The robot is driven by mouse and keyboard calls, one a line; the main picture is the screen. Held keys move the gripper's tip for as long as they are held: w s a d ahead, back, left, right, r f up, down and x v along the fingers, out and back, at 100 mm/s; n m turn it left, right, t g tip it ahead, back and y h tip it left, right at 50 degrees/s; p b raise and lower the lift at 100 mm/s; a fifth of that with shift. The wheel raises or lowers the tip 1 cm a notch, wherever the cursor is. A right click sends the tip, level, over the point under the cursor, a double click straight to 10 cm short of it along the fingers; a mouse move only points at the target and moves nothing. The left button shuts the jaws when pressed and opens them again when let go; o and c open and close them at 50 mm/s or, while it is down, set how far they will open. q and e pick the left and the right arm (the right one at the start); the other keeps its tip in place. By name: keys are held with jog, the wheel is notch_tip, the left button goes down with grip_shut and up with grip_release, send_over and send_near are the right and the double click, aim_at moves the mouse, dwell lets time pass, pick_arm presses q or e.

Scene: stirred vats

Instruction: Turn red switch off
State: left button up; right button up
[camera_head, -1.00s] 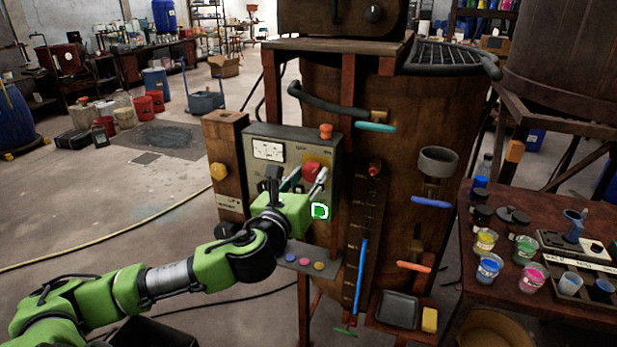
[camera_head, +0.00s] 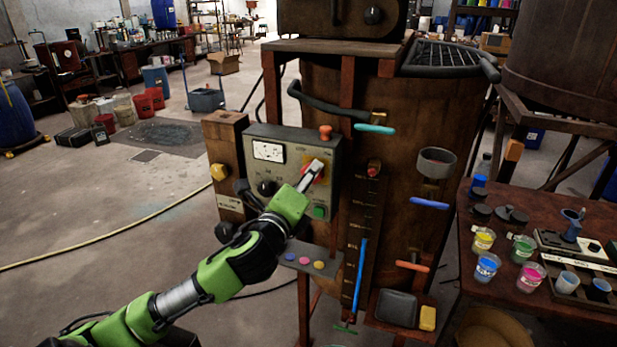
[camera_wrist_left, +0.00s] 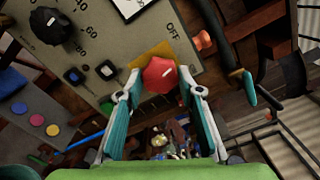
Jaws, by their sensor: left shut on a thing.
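The red switch (camera_wrist_left: 160,75) is a rounded red knob on a yellow plate on the grey control panel (camera_head: 290,142). In the wrist view it sits between the two fingertips of my left gripper (camera_wrist_left: 161,82), which is shut on it. The printed word OFF shows on the panel beyond the yellow plate. In the head view my left gripper (camera_head: 313,174) reaches the panel's upper right from below, and its fingers hide most of the switch. My right gripper is not in view.
A black knob (camera_head: 266,188), a white gauge (camera_head: 268,151) and a green button (camera_head: 319,212) share the panel. An orange-red button (camera_head: 325,132) stands on top. A shelf with coloured buttons (camera_head: 304,261) lies below. The brown vat (camera_head: 400,150) with coloured-handled taps stands to the right.

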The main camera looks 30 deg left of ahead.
pick_arm(q)
jog(key=n+p, duration=0.1)
jog(key=n, duration=0.4)
jog(key=shift+n, duration=0.3)
dwell(0.4)
jog(key=o, duration=1.1)
jog(key=shift+s, duration=0.1)
jog(key=shift+v, duration=3.65)
jog(key=shift+a, duration=0.1)
